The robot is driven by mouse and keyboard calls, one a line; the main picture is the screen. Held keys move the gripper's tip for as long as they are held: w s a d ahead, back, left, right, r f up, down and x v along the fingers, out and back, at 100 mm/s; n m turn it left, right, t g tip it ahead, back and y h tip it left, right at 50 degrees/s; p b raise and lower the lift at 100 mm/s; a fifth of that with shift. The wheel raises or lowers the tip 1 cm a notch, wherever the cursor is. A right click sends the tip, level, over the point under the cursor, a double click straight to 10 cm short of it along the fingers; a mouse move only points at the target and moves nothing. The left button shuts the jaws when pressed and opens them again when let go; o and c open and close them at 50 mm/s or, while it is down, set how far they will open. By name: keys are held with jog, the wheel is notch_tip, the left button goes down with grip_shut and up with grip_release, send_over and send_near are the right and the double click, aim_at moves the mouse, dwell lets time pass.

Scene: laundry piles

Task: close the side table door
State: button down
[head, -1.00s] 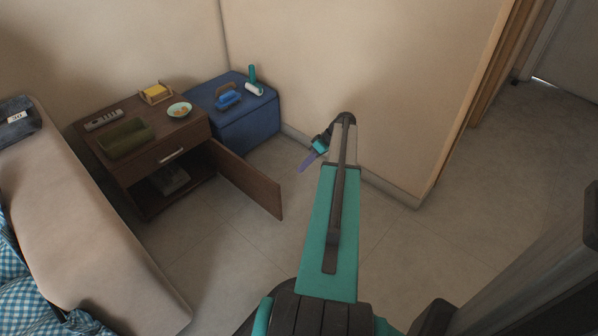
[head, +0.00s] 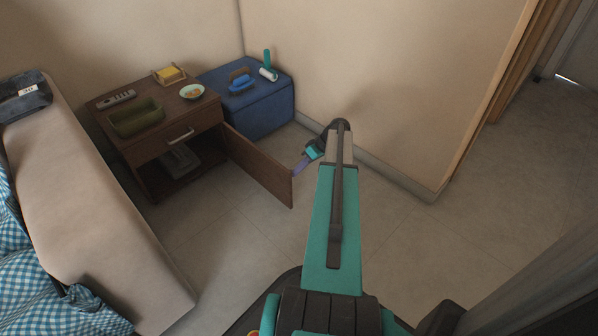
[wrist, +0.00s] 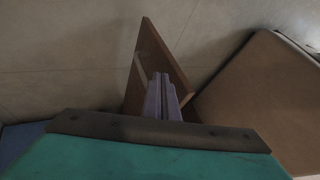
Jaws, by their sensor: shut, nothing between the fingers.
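The dark brown side table (head: 142,150) stands against the wall, with a drawer above an open lower compartment. Its door (head: 258,165) is swung wide open on the right side, sticking out into the room. My gripper (head: 298,169) is shut and empty, with its purple fingertips at the door's free end, on its right side. In the wrist view, the shut fingers (wrist: 160,97) lie against or just in front of the door (wrist: 152,62). I cannot tell whether they touch it.
A blue storage box (head: 262,112) with brushes and a lint roller stands right of the table. A bed (head: 90,200) lies at the left. The wall is close behind my gripper. The floor (head: 215,240) in front of the door is clear.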

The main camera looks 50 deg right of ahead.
jog(key=shift+a, duration=0.4)
